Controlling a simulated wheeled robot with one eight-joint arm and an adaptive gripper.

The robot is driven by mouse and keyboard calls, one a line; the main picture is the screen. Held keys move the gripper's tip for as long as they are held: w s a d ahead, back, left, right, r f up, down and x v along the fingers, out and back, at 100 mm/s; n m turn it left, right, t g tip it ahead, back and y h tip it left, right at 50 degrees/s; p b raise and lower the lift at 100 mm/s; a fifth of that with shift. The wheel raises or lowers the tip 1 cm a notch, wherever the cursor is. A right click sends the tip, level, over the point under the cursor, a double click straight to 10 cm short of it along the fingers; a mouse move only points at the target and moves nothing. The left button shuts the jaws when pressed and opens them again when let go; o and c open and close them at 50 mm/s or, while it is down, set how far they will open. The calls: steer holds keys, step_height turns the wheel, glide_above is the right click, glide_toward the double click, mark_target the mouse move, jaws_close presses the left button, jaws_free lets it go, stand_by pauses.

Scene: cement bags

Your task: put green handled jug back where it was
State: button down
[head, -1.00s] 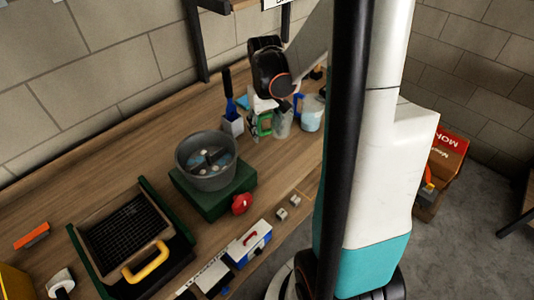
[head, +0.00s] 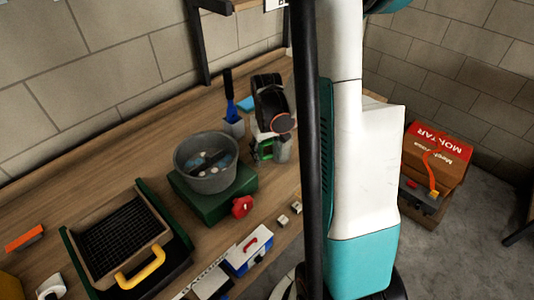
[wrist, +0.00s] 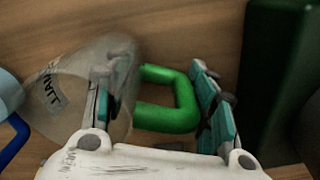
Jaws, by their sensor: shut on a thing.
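The green handled jug (wrist: 75,90) is clear, with a dark-lettered label, and shows at the left of the wrist view. Its thick green handle (wrist: 185,105) lies between the fingers of my gripper (wrist: 160,108), which is shut on the jug. In the head view my gripper (head: 264,138) points down at the bench right of the grey bucket. The green handle (head: 265,152) and part of the clear jug (head: 284,150) show beneath it. I cannot tell whether the jug's base touches the bench.
A grey bucket (head: 207,165) on a green case (head: 215,200) stands close left. A blue-handled brush (head: 230,105) stands behind. A second jug with a blue handle (wrist: 14,135) is at the wrist view's left edge. Small blocks (head: 283,220) and a red item (head: 242,206) lie in front.

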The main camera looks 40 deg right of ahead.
steer(key=shift+f, duration=0.1)
steer(key=c, duration=0.7)
jaws_free()
step_height(320, 180, up, 12)
steer(key=p, duration=0.3)
steer(key=shift+p, duration=0.3)
